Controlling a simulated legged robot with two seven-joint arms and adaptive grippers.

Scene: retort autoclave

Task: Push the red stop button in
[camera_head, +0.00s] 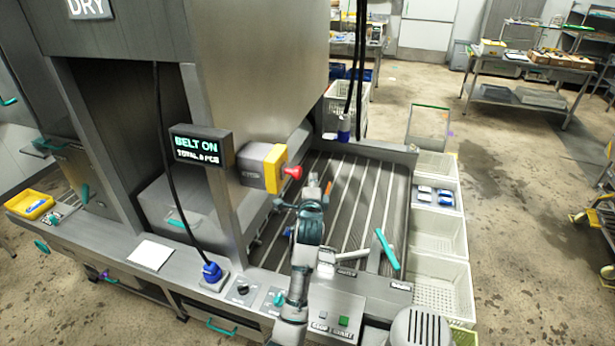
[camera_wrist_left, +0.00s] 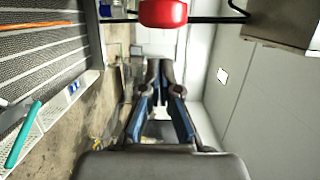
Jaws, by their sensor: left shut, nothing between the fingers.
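The red stop button (camera_head: 292,172) is a red mushroom head on a yellow-faced box (camera_head: 275,166) fixed to the machine's steel post. It points right in the head view. The button also shows large at the top of the left wrist view (camera_wrist_left: 163,13). My left gripper (camera_head: 313,180) is shut and empty, close to the right of the button in the head view. Its closed fingertips also show in the left wrist view (camera_wrist_left: 158,64), below the button in the picture, with a visible gap. I cannot tell the depth between them. My right gripper is not in view.
The slatted belt (camera_head: 345,200) lies beneath my arm. White crates (camera_head: 438,235) line its right side. A teal handle (camera_head: 387,250) is nearby.

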